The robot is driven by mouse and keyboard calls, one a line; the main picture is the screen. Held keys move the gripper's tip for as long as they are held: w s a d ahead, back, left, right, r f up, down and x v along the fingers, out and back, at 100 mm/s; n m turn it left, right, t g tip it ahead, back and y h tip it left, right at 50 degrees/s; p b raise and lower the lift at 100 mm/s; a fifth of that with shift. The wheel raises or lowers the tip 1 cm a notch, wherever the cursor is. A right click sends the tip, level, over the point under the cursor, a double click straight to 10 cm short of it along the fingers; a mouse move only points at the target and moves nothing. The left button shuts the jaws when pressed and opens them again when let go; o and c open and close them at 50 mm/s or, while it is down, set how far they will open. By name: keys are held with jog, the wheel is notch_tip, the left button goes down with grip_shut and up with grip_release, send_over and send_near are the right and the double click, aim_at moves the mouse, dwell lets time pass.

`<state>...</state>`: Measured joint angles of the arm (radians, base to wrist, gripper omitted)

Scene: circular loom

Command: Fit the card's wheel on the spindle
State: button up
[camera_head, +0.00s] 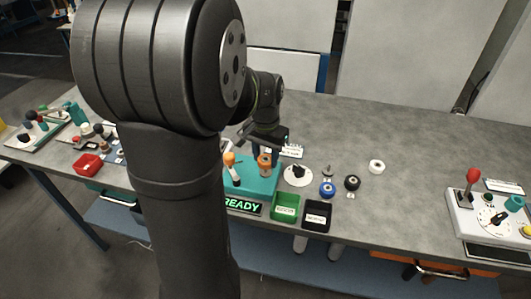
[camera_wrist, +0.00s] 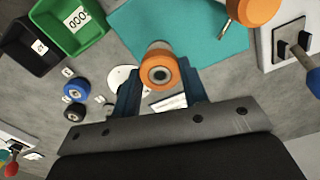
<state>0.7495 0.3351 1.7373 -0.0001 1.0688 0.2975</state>
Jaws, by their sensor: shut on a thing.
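My gripper (camera_wrist: 160,88) has its two blue fingers on either side of an orange wheel (camera_wrist: 160,72) with a grey hub, and is shut on it. In the head view the orange wheel (camera_head: 264,160) shows just below my gripper (camera_head: 266,146), over the right part of the teal base (camera_head: 253,188). I cannot tell whether it touches anything beneath. A white card (camera_head: 293,151) lies beyond; its writing is too small to read. A white disc (camera_head: 298,176) with a dark centre lies right of the base. I cannot make out the spindle surely.
A blue wheel (camera_head: 327,189), a black wheel (camera_head: 352,183) and a white wheel (camera_head: 376,167) lie to the right. A green bin (camera_head: 285,213) and a black bin (camera_head: 317,225) stand at the front edge. An orange-topped lever (camera_head: 230,159) rises from the base. Far right holds a control box (camera_head: 460,215).

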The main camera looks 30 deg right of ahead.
jog(key=shift+f, duration=0.55)
jog(key=shift+f, duration=0.45)
jog(key=shift+f, duration=0.25)
jog(key=o, duration=1.2)
notch_tip(320, 180, up, 17)
jog(key=shift+r, duration=0.2)
